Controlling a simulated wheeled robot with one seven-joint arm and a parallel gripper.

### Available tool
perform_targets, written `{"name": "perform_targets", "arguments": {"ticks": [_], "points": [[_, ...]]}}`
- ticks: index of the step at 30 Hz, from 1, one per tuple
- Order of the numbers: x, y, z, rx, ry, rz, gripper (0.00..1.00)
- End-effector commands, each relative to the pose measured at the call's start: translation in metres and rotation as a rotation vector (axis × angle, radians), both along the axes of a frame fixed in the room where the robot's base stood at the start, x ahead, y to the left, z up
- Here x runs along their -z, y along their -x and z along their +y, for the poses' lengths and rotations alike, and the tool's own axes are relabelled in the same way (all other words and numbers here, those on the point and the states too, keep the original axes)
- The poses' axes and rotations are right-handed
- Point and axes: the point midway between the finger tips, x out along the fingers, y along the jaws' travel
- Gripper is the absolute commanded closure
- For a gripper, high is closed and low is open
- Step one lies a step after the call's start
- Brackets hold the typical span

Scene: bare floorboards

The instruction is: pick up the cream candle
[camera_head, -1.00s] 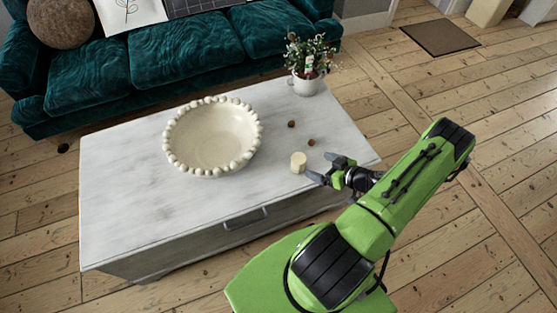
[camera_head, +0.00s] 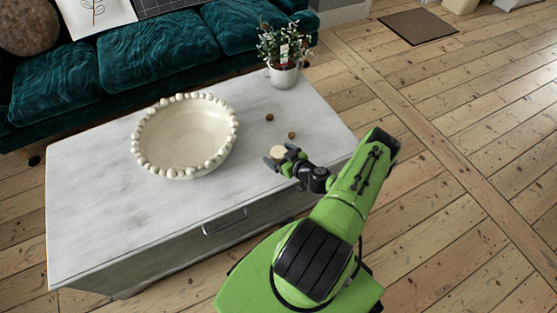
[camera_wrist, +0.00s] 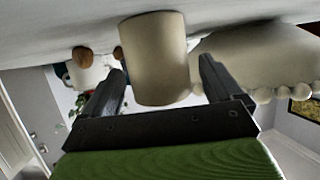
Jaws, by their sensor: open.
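The cream candle (camera_head: 277,153) is a short pale cylinder standing on the white coffee table (camera_head: 95,190), near its right side. In the wrist view the candle (camera_wrist: 157,58) shows upside down, between and just beyond the two fingers. My gripper (camera_head: 280,158) is open, with its fingertips close to the candle on either side. The wrist view also shows the open gripper (camera_wrist: 163,85) with a dark finger on each side of the candle. I cannot tell whether either finger touches it. The gripper hides part of the candle in the head view.
A cream bowl with a beaded rim (camera_head: 186,165) stands left of the candle. Two small brown balls, one nearer the candle (camera_head: 291,135) and one farther (camera_head: 269,117), lie behind it. A potted plant (camera_head: 283,72) stands at the back corner. A teal sofa (camera_head: 150,55) is behind the table.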

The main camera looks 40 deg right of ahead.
Motion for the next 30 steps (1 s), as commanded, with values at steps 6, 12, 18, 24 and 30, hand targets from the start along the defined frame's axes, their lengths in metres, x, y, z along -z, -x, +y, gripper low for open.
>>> {"name": "perform_targets", "arguments": {"ticks": [6, 12, 18, 24, 30], "points": [[0.012, -0.023, -0.001, 0.000, 0.000, 0.001, 0.07], [0.010, -0.022, -0.001, 0.000, -0.001, 0.001, 0.13], [0.010, -0.022, -0.001, -0.001, -0.001, 0.001, 0.44], [0.010, -0.022, -0.001, -0.001, -0.001, 0.000, 0.69], [0.007, -0.022, -0.001, -0.001, -0.001, 0.000, 0.70]]}}
